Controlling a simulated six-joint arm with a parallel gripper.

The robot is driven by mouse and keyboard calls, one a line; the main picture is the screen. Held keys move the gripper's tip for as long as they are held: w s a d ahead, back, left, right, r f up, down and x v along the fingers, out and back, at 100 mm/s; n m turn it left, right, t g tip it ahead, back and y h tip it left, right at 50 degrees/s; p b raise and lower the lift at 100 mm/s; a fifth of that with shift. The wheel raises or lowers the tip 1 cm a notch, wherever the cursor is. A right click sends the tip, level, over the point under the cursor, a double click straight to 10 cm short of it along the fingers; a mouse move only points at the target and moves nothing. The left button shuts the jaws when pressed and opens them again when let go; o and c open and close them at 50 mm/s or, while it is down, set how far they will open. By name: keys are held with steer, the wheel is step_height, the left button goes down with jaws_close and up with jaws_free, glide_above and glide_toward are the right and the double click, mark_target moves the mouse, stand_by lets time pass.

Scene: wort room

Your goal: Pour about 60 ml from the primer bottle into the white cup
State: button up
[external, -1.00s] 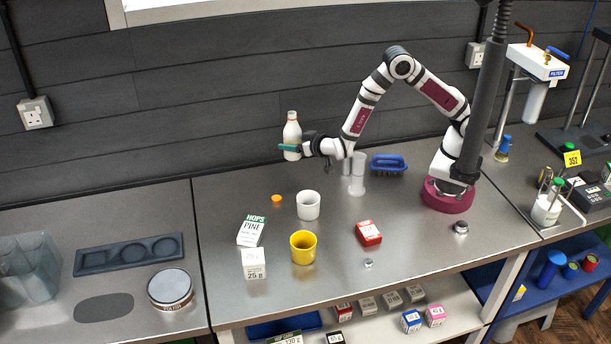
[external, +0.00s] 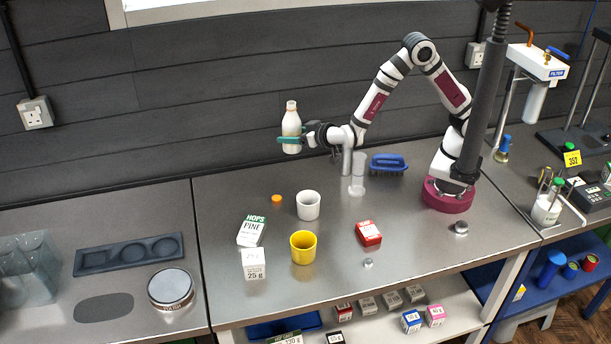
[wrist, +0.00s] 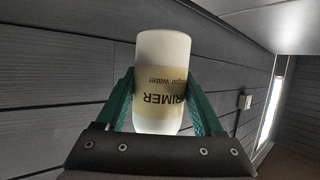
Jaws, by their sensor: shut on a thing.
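The primer bottle (external: 291,124) is a cream-white bottle, held upright in the air above the back of the steel table. My gripper (external: 290,140) is shut on it around its lower part. In the wrist view the bottle (wrist: 161,60) shows a tan label reading PRIMER, upside down, between the green fingers of my gripper (wrist: 163,105). The white cup (external: 308,205) stands upright on the table, below and slightly right of the bottle, apart from it. The level inside the cup cannot be made out.
A yellow cup (external: 303,247), a hops box (external: 251,231), a white 25 g box (external: 254,264) and a red box (external: 368,233) stand around the white cup. An orange cap (external: 277,198) lies at its left. A blue brush (external: 388,162) lies at the back.

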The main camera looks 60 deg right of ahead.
steer(key=s+a+n+y, duration=0.45)
steer(key=s+a, duration=0.35)
steer(key=a, duration=0.2)
steer(key=n+g+y, duration=0.1)
steer(key=n+y, duration=0.2)
steer(key=y, duration=0.1)
glide_above(308, 206)
steer(key=s+a, duration=0.5)
steer(key=s, duration=0.1)
steer(key=f, duration=1)
steer(key=shift+w+d+f, duration=0.3)
steer(key=shift+r, duration=0.1)
